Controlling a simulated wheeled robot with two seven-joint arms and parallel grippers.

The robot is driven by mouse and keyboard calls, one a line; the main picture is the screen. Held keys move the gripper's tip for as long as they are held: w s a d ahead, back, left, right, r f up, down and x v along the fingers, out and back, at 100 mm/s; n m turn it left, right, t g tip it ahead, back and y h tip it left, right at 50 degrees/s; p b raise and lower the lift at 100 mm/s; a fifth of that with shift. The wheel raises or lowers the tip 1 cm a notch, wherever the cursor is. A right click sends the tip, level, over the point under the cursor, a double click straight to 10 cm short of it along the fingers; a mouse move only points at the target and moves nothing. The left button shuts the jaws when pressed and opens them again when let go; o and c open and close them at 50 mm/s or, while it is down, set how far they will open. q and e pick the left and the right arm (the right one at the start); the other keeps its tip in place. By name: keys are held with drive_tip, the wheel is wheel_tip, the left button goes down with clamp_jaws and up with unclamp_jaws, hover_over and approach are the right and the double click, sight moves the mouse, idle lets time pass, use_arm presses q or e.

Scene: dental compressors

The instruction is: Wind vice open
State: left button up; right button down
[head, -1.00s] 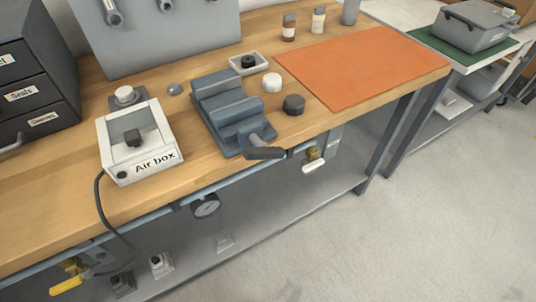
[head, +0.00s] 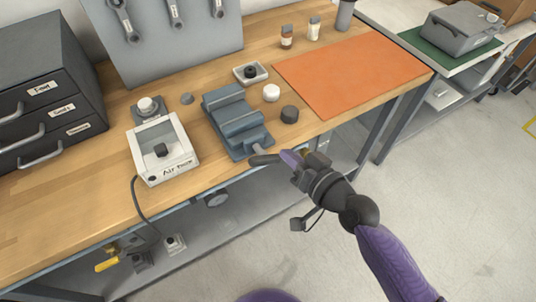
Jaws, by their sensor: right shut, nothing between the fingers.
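The blue-grey vice (head: 229,110) sits on the wooden bench near its front edge. Its dark handle (head: 262,160) sticks out at the front end, over the bench edge. My right gripper (head: 285,158) is at the handle's right end, its purple-tipped fingers shut with nothing between them. The fingers overlap the handle's end in the picture; I cannot tell whether they touch it. The gripper hides part of the handle's right end. My left gripper is out of view.
The white air box (head: 163,175) stands left of the vice, with a black cable hanging over the edge. A white knob (head: 271,92), a dark knob (head: 289,114) and a small tray (head: 239,76) lie nearby. The orange mat (head: 350,70) is clear.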

sight(267, 159)
drive_tip(key=w+a+f+b, duration=0.1)
drive_tip(key=a+f, duration=0.1)
drive_tip(key=w+a+f+b, duration=0.1)
drive_tip(key=w+a+f, duration=0.1)
drive_tip(key=shift+a, duration=0.1)
drive_tip(key=shift+s+a+f, duration=0.1)
drive_tip(key=shift+a+f, duration=0.1)
drive_tip(key=shift+f, duration=0.1)
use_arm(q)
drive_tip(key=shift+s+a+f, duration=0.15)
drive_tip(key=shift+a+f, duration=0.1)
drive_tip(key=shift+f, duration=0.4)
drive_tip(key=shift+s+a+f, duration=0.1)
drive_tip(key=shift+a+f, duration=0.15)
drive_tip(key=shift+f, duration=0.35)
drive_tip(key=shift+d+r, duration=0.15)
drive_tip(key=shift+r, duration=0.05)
use_arm(e)
drive_tip(key=shift+s+r, duration=0.1)
